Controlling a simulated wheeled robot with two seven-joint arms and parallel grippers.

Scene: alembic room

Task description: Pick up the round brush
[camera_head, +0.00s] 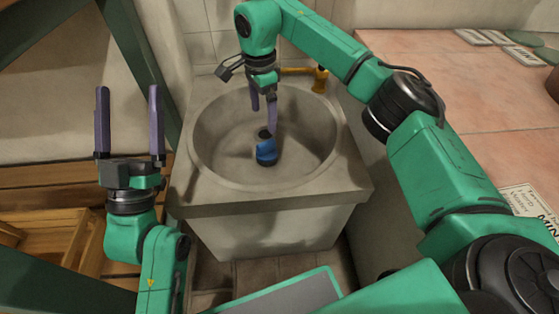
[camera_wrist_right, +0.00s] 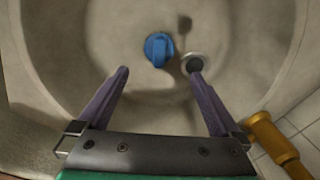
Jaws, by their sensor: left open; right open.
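The round brush (camera_head: 266,153) is small and blue and rests in the basin of the grey stone sink (camera_head: 212,135). It also shows in the right wrist view (camera_wrist_right: 158,48), left of the dark drain and just beyond the fingertips. My right gripper (camera_head: 263,121) is open and empty, pointing down over the basin. In the head view one finger overlaps the area just behind the brush. In the right wrist view its fingers (camera_wrist_right: 159,70) are spread apart, with the brush lying between their lines. My left gripper (camera_head: 128,92) is open and empty, pointing up, left of the sink.
A brass tap (camera_head: 318,78) stands at the sink's back right and shows in the right wrist view (camera_wrist_right: 271,138). The basin wall surrounds the brush. A pink tiled counter (camera_head: 440,85) with cards lies to the right. Wooden crates (camera_head: 50,235) stand at left.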

